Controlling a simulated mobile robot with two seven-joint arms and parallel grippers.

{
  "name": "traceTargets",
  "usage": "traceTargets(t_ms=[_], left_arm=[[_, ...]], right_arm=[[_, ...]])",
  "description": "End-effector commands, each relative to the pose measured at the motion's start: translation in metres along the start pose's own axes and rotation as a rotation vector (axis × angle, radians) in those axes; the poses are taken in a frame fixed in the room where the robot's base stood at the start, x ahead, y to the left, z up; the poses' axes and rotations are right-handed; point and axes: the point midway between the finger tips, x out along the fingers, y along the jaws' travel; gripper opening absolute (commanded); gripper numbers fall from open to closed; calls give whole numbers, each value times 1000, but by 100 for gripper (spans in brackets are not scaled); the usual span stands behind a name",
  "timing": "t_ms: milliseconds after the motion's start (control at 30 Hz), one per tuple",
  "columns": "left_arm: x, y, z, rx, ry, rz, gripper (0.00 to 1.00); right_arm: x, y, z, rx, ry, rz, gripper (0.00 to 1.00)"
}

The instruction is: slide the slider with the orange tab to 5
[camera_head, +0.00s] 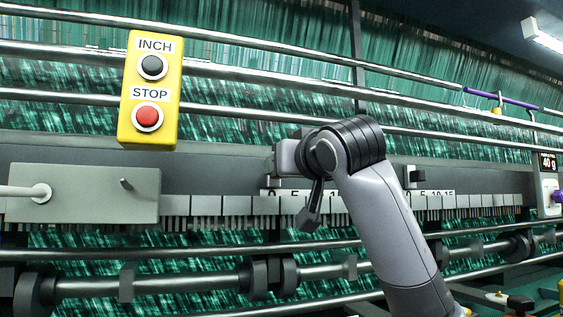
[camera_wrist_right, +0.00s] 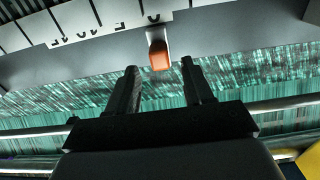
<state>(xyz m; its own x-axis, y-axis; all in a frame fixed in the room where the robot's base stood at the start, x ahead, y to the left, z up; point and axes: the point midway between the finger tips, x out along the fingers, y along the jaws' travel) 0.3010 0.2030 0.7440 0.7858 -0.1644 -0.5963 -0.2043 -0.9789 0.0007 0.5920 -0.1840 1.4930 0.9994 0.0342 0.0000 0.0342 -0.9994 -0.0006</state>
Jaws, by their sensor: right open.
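The slider's orange tab (camera_wrist_right: 159,56) shows in the right wrist view, on a short grey block beside the "0" of a white scale strip (camera_wrist_right: 105,28). The scale appears upside down there, with 5, 10 and 15 running to the left. My right gripper (camera_wrist_right: 159,68) is open. Its two dark fingers point toward the tab, which appears in line with the gap between them; I cannot tell the remaining depth. In the head view my right arm hides the tab and part of this scale (camera_head: 271,194). My left gripper is not in view.
A second scale (camera_head: 437,193) with a dark slider block (camera_head: 414,175) is to the right. A yellow INCH/STOP box (camera_head: 150,95) hangs at upper left. A grey box with a lever (camera_head: 82,193) is at left. Metal rails (camera_head: 190,248) cross below the scales.

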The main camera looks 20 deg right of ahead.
Motion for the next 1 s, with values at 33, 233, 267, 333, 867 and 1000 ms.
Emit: traceTargets(t_ms=[33, 233, 267, 333, 867, 1000], left_arm=[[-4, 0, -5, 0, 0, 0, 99], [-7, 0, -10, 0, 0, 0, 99], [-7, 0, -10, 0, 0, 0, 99], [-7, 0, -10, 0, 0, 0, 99], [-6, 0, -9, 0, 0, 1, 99], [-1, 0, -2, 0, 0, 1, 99]], right_arm=[[8, 1, -2, 0, -4, 2, 51], [25, 0, -1, 0, -1, 1, 51], [26, 0, 0, 0, -1, 1, 51], [28, 0, 0, 0, -1, 1, 51], [27, 1, 1, 0, 0, 0, 0], [17, 12, 2, 3, 1, 2, 0]])
